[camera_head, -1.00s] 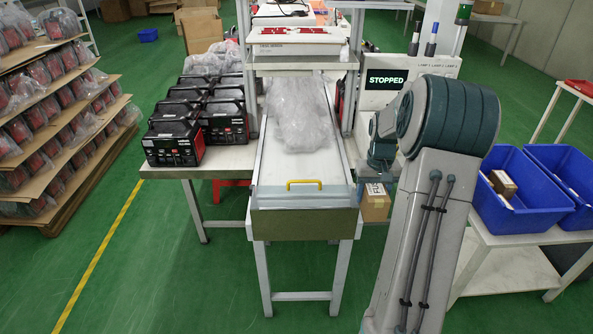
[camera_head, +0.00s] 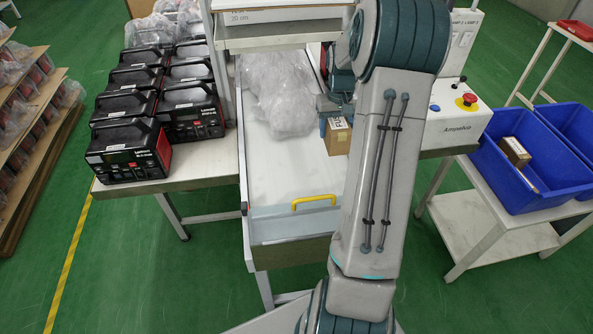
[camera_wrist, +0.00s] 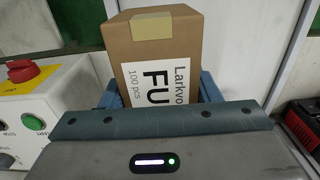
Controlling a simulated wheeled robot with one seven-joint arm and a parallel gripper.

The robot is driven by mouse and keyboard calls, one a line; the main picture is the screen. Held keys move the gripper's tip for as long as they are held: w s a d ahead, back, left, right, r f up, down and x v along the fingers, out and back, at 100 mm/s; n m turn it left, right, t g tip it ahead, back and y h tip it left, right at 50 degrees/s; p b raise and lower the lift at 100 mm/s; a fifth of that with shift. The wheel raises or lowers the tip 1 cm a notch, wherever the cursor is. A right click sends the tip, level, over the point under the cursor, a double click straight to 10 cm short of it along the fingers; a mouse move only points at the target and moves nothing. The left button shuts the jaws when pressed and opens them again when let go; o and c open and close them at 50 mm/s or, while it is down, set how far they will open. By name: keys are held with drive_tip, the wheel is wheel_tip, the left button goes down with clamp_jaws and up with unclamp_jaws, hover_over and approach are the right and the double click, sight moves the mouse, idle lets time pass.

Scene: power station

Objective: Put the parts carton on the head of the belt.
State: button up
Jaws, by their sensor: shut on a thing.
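The parts carton (camera_head: 338,138) is a small brown box with a white label. My gripper (camera_head: 335,113) is shut on it and holds it hanging down. In the head view it is at the belt's right edge; how high it is above the belt is hard to tell. In the wrist view the carton (camera_wrist: 155,48) sits between the blue fingers, with label and tape facing the camera. The belt (camera_head: 280,180) is white, with a bare near end behind a yellow handle (camera_head: 314,201). My arm hides part of its right side.
Clear plastic bags (camera_head: 275,95) lie farther up the belt. Black and red machines (camera_head: 132,152) crowd the table at left. A control box with a red stop button (camera_head: 466,100) stands right of the belt. Blue bins (camera_head: 530,165) stand on a table at far right.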

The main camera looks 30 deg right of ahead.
drive_tip(key=s+a+f, duration=0.1)
drive_tip(key=a+f, duration=0.1)
drive_tip(key=a, duration=0.1)
drive_tip(key=s+a+f, duration=0.1)
drive_tip(key=a+f, duration=0.1)
drive_tip(key=a, duration=0.2)
drive_tip(key=a+f, duration=0.2)
drive_tip(key=a, duration=0.2)
drive_tip(key=shift+s+f+p, duration=0.35)
drive_tip(key=shift+s+p, duration=0.05)
drive_tip(key=shift+a+f, duration=0.1)
drive_tip(key=shift+f, duration=1.9)
drive_tip(key=shift+f, duration=0.25)
drive_tip(key=o, duration=1.2)
drive_tip(key=shift+r, duration=0.1)
drive_tip(key=shift+r, duration=0.1)
